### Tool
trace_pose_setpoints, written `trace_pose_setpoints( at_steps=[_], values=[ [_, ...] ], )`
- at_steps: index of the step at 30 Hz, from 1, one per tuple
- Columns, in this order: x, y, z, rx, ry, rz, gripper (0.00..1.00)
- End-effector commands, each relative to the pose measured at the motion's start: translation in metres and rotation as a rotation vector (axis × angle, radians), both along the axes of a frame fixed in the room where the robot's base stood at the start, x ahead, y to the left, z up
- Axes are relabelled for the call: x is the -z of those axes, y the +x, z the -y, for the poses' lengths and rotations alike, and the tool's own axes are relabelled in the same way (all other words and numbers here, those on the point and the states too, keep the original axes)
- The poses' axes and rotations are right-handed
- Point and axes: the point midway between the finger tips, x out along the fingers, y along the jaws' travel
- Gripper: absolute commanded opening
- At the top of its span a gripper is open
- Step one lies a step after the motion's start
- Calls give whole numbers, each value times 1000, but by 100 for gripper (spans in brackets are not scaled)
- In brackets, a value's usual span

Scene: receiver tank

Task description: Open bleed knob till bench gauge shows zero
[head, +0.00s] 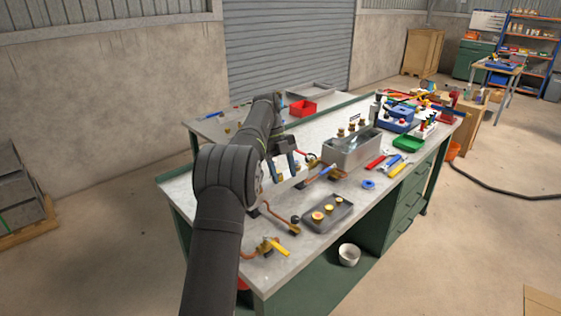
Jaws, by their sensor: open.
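My gripper (292,164) hangs over the left part of the metal-topped bench (330,240), at the end of my dark arm. Its jaws are apart, and I see nothing held between them. Copper pipework and small fittings (325,174) lie close to its right. A small black ball-shaped knob (295,219) stands nearer the front, and a yellow-handled valve (276,247) sits at the front left corner. I cannot tell which fitting is the bleed knob. No gauge face is readable, and my arm hides part of the bench.
A grey metal tank (352,153) with brass fittings stands right of my gripper. A dark tray (327,214) of brass parts lies in front. Red, blue and yellow tools (386,165), a green tray (408,144) and a red bin (302,108) are around. The right front bench edge is clear.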

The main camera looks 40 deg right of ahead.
Motion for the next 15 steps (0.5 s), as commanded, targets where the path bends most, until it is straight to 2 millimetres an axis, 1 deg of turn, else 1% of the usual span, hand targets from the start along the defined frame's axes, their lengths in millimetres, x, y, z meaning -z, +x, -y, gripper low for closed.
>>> trace_pose_setpoints(
  at_steps=[1, 6, 10, 15],
  values=[
    [-8, 4, 0, -1, -2, 3, 48],
    [-23, 11, 1, 0, -1, 1, 48],
    [-31, 13, 1, -1, -1, 1, 48],
    [-34, 14, 1, -1, 0, 0, 48]
  ],
)
